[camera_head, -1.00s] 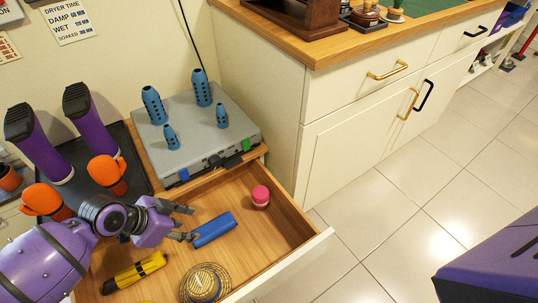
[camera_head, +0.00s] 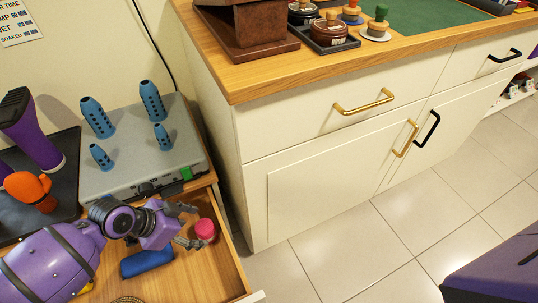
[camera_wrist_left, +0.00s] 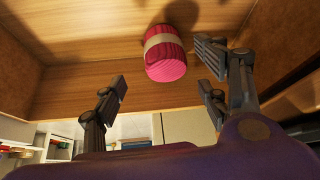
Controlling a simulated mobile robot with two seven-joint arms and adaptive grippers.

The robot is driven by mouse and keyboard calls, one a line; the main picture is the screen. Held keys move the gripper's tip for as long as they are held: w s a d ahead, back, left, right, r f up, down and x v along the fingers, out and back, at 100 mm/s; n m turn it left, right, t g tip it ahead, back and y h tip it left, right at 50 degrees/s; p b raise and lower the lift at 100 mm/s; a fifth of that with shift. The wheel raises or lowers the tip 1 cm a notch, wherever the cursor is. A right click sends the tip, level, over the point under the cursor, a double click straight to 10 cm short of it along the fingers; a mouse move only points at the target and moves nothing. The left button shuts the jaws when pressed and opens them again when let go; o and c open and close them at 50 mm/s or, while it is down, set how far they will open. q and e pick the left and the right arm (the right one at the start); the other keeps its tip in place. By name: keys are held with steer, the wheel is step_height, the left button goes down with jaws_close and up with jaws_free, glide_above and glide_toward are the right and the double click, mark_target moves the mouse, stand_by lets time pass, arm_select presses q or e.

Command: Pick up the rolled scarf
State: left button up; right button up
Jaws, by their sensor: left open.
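The rolled scarf (camera_head: 205,229) is a small pink ribbed roll with a pale band, lying in the open wooden drawer near its right side. It also shows in the left wrist view (camera_wrist_left: 166,60), top centre, beyond and between the spread fingers. My left gripper (camera_head: 191,226) is open and empty. Its fingertips are close to the scarf's left side in the head view; I cannot tell whether they touch it. In the left wrist view my left gripper (camera_wrist_left: 163,84) shows a gap to the scarf. My right gripper is not in view.
A blue roll-shaped item (camera_head: 146,262) lies in the drawer (camera_head: 233,267) below my gripper. A grey boot dryer (camera_head: 145,160) with several blue posts stands behind the drawer. A white cabinet (camera_head: 330,165) rises to the right.

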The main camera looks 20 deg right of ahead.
mark_target(206, 230)
arm_select(q)
steer(key=x, duration=0.1)
steer(key=b+x, duration=0.1)
steer(key=shift+w+a+f, duration=0.1)
steer(key=shift+f, duration=0.35)
steer(key=x, duration=0.1)
steer(key=b+x, duration=0.1)
steer(key=x, duration=0.1)
steer(key=b+x, duration=0.1)
steer(key=shift+w+f, duration=0.3)
steer(key=shift+f, duration=0.05)
steer(key=shift+r, duration=0.15)
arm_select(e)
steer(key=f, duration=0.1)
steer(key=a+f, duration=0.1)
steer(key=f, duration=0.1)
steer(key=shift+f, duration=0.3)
arm_select(q)
steer(key=c, duration=1.3)
steer(key=shift+o, duration=0.2)
steer(key=shift+r, duration=0.1)
